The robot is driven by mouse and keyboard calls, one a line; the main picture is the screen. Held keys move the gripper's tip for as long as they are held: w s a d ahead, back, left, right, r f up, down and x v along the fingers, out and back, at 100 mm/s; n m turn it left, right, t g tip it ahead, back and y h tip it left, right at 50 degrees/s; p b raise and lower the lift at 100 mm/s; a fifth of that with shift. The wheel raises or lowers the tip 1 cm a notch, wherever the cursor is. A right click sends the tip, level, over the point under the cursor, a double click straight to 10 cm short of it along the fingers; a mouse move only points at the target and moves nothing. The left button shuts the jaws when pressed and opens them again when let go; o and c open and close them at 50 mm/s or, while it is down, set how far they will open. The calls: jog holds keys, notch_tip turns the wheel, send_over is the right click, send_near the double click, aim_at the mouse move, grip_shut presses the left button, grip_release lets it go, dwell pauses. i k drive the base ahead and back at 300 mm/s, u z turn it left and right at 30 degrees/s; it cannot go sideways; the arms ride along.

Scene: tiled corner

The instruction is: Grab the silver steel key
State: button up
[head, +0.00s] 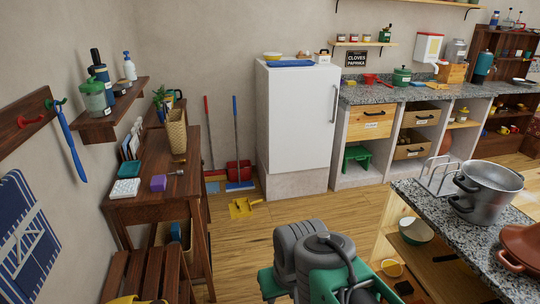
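I cannot make out the silver steel key for certain. A few tiny items (177,172) lie on the brown wooden desk (150,205) at the left, right of a purple block; they are too small to tell what they are. My gripper's fingers cannot be seen in this view.
The purple block (158,183), a white-topped box (125,188) and a wicker basket (177,130) stand on the desk. A wooden stool (150,275) is in front of it. A granite counter (430,205) with pots stands right.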

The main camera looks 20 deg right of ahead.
aim_at(178, 172)
jog(key=z, duration=1.15)
jog(key=i, duration=1.2)
jog(key=u, duration=2)
